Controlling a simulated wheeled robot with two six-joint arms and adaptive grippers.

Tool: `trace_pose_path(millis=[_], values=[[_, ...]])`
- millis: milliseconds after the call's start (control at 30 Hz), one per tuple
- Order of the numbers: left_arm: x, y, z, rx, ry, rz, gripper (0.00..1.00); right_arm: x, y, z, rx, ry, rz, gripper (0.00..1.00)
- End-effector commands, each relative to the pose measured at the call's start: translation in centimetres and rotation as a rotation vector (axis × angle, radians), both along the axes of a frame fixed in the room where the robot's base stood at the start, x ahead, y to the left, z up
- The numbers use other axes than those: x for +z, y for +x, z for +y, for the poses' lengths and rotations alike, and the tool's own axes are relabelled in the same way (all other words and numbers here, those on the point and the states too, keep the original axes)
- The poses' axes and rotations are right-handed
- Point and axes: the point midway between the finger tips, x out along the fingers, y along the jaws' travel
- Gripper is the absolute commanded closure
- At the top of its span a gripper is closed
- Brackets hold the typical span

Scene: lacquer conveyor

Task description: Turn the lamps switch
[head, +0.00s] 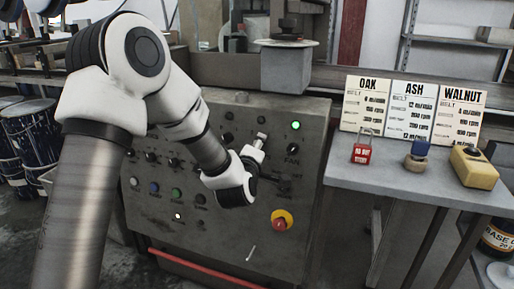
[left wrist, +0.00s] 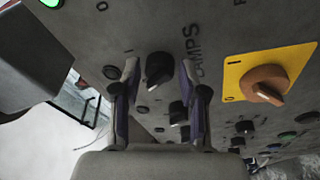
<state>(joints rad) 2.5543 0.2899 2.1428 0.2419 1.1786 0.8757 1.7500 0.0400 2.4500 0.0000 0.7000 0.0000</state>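The lamps switch (left wrist: 160,68) is a black rotary knob on the grey control panel (head: 235,112), with the word LAMPS printed beside it in the left wrist view. My left gripper (left wrist: 159,72) is open, with one finger on each side of the knob. A gap shows between the knob and each finger, and I cannot tell any contact. In the head view my left gripper (head: 258,146) is at the panel's upper right part, and the lamps switch is not clearly visible behind it. My right gripper is in neither view.
A yellow plate with an orange knob (left wrist: 264,86) sits near the gripper. A red stop button (head: 281,222) is lower on the panel. A green light (head: 295,125) is lit. A side table (head: 400,185) holds cards, a red padlock (head: 362,152) and a yellow box (head: 474,167).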

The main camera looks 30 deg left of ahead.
Motion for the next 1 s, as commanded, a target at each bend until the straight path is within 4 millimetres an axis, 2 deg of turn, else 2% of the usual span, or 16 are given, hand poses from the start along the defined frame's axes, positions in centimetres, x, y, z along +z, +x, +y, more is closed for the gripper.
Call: trace_pose_path(millis=[333, 467, 700, 800, 1000], values=[[0.0, -0.3, -0.1, -0.001, 0.0, 0.002, 0.43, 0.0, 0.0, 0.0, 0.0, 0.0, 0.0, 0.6], [0.1, -1.9, -0.8, -0.003, 0.001, 0.003, 0.43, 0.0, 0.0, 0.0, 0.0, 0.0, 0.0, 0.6], [0.4, -6.2, -2.5, -0.002, 0.001, 0.002, 0.43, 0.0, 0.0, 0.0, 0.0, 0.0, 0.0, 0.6], [0.5, -6.9, -2.8, -0.001, 0.002, 0.001, 0.43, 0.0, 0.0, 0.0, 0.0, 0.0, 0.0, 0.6], [0.5, -7.0, -2.8, 0.0, 0.001, 0.0, 0.43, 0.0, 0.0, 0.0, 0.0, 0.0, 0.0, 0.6]])
